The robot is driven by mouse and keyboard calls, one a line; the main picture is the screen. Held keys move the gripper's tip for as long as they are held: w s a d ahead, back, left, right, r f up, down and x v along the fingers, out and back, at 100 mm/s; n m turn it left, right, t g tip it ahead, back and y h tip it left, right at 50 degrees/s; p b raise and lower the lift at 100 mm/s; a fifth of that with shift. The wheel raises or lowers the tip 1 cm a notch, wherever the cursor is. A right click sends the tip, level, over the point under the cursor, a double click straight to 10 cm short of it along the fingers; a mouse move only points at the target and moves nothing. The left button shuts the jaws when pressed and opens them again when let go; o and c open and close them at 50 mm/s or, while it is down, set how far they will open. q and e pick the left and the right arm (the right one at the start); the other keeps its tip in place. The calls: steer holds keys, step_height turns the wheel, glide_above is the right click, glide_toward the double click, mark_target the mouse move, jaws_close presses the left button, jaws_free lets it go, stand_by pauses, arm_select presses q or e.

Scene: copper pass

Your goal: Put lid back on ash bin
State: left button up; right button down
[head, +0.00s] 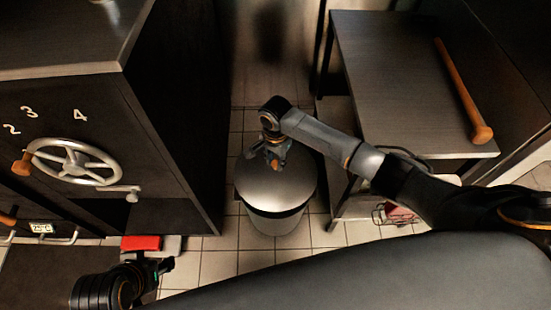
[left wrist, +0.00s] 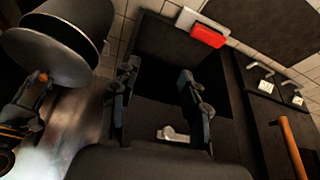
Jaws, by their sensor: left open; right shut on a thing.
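The ash bin (head: 272,222) stands on the tiled floor between the dark cabinet and the metal table. Its round silver lid (head: 258,188) lies over the top of the bin. The left wrist view also shows the bin (left wrist: 85,20) and lid (left wrist: 45,58) at upper left. My left gripper (left wrist: 158,78) is open and empty, low at the left in the head view (head: 166,267).
A dark cabinet (head: 175,130) with a handwheel (head: 75,162) stands at left. A red object (head: 141,243) lies near its foot. A metal table (head: 385,70) at right holds a long wooden-handled tool (head: 460,88). Tiled floor is free around the bin's front.

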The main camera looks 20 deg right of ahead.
mark_target(275, 169)
steer(key=shift+f+b, duration=0.75)
steer(key=shift+b, duration=0.05)
steer(key=shift+f+b, duration=0.5)
steer(key=shift+b, duration=0.2)
steer(key=shift+f+b, duration=0.25)
steer(key=shift+b, duration=0.1)
arm_select(q)
steer(key=shift+w+d+r+m+t+h, duration=0.1)
steer(key=shift+w+d+r+t+h, duration=0.6)
steer(key=shift+w+r+t, duration=1.35)
steer(key=shift+w+d+r+m+t+h, duration=0.1)
steer(key=shift+w+d+r+t+h, duration=0.2)
steer(key=shift+w+d+r+t, duration=1.65)
steer(key=shift+w+r+m+t+h, duration=0.1)
steer(key=shift+w+r+t+h, duration=0.4)
steer(key=shift+w+r+t, duration=1.65)
arm_select(e)
steer(key=shift+f, duration=1.1)
arm_select(q)
steer(key=shift+w+f+g, duration=0.75)
steer(key=shift+w+g, duration=0.05)
steer(key=shift+g, duration=0.15)
steer(key=shift+s+a+f+g, duration=0.1)
steer(key=shift+f+g, duration=0.2)
steer(key=shift+f, duration=0.05)
steer(key=shift+s+f, duration=0.15)
steer(key=shift+f, duration=0.1)
steer(key=shift+f, duration=0.1)
